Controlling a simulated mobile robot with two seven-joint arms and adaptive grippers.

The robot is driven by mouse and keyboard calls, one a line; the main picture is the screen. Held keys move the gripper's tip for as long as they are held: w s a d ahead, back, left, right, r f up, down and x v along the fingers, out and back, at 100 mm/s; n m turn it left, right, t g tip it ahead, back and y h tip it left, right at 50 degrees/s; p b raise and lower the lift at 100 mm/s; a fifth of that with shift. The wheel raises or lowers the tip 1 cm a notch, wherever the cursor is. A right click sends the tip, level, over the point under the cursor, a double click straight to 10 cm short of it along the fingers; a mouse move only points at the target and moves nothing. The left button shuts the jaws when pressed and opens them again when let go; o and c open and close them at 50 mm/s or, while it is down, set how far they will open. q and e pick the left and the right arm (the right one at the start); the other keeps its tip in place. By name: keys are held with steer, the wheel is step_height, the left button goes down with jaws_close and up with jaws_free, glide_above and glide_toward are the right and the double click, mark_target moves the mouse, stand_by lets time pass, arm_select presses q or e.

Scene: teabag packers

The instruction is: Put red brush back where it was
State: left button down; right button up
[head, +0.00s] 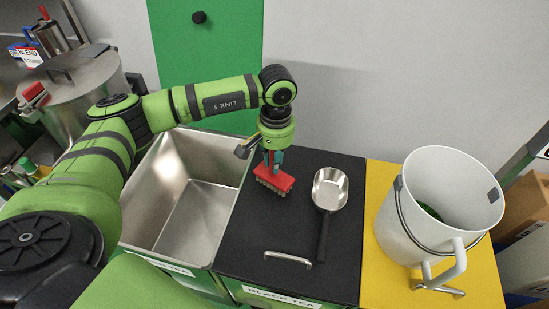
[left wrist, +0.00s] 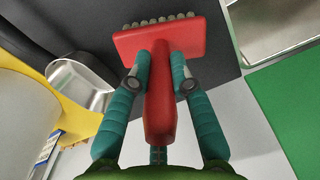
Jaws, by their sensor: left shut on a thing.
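The red brush (head: 273,180) has a red block with pale bristles and a red handle. It is over the left part of the black counter top (head: 267,235), bristles facing down. I cannot tell whether the bristles touch the surface. My left gripper (head: 272,157) is above the brush and shut on its handle. In the left wrist view, the brush (left wrist: 160,100) lies between the two teal fingers of the gripper (left wrist: 159,82), with its bristles at the far edge. My right gripper is not in view.
A metal scoop (head: 329,190) with a dark handle lies on the black top, right of the brush. An open steel bin (head: 190,200) is to the left. A white bucket (head: 410,225) stands on the yellow top (head: 378,180) at the right. The black top's front is clear around its metal handle (head: 288,257).

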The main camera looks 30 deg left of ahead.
arm_select(q)
steer(key=shift+f, duration=0.6)
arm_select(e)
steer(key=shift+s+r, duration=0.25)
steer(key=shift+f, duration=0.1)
arm_select(q)
steer(key=shift+f, duration=0.2)
steer(key=c, duration=1.1)
jaws_free()
steer(key=shift+r, duration=0.1)
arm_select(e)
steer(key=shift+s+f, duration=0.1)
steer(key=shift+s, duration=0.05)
